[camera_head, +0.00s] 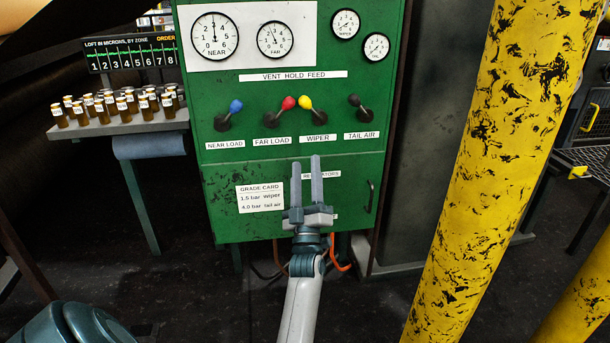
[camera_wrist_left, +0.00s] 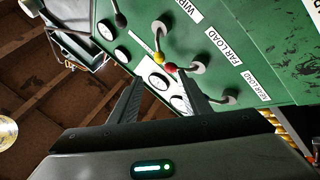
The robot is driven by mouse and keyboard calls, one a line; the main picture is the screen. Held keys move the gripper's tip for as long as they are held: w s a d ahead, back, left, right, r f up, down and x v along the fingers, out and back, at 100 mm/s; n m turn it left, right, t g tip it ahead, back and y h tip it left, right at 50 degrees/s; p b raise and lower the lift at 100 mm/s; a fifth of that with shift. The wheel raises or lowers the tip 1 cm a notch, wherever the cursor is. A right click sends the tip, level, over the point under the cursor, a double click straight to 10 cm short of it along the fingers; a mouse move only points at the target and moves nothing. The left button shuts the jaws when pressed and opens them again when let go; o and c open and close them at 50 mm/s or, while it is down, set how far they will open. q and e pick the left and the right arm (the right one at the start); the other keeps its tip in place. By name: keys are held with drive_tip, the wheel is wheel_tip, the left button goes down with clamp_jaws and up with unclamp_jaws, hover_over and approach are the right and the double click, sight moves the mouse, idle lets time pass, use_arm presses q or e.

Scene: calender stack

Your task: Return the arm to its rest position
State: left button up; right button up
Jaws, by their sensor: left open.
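My left gripper (camera_head: 306,168) is in front of the lower part of the green control cabinet (camera_head: 295,140), pointing up, with its two fingers apart and nothing between them. It covers part of the "REGULATORS" label. In the left wrist view the fingers (camera_wrist_left: 157,90) are also apart and empty, with the cabinet face beyond them. Four levers stand on the panel above the fingertips: blue (camera_head: 236,106), red (camera_head: 288,103), yellow (camera_head: 305,102) and black (camera_head: 354,100). The fingers appear clear of them. My right gripper does not show.
A scuffed yellow post (camera_head: 497,150) rises close on the right. A shelf (camera_head: 115,127) with several amber bottles (camera_head: 110,105) stands left of the cabinet. Gauges (camera_head: 215,36) sit above the levers. Dark floor (camera_head: 190,275) lies open at lower left; orange hoses (camera_head: 338,262) hang below the cabinet.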

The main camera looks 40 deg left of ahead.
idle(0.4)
